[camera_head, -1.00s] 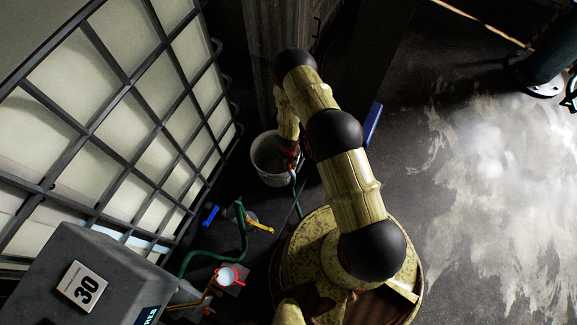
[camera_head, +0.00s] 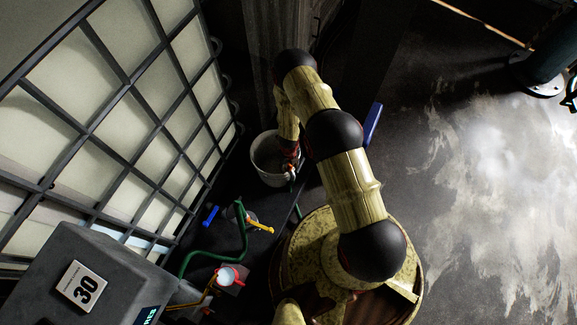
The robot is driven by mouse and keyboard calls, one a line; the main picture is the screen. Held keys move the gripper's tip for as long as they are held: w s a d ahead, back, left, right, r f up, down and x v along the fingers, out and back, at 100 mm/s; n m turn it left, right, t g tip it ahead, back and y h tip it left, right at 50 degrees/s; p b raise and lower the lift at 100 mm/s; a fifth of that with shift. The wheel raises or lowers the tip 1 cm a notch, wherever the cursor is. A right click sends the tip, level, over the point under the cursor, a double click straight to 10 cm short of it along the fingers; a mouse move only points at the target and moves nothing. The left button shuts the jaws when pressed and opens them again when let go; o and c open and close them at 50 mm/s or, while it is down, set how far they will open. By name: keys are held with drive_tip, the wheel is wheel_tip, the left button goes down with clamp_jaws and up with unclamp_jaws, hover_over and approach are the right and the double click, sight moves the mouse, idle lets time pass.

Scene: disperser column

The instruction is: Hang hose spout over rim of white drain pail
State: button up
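The white drain pail (camera_head: 267,179) stands on the dark floor between the caged tank and my arm. My gripper (camera_head: 289,171) is at the pail's right rim, small and in shadow. A small pale piece shows at its tip, but I cannot tell whether this is a finger or the hose spout. A thin dark green hose (camera_head: 298,211) shows on the floor side below the pail, running down towards my base. Its upper end is hidden or too dark to make out. Whether the gripper holds it is not clear.
The caged white tank (camera_head: 125,110) fills the left. A thicker green pipe (camera_head: 243,236) stands near a yellow handle (camera_head: 260,226) and a blue handle (camera_head: 210,215). A red-handled white cup-like part (camera_head: 227,276) sits below. A grey box marked 30 (camera_head: 85,285) is at lower left.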

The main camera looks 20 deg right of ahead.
drive_tip(key=shift+r, duration=3.75)
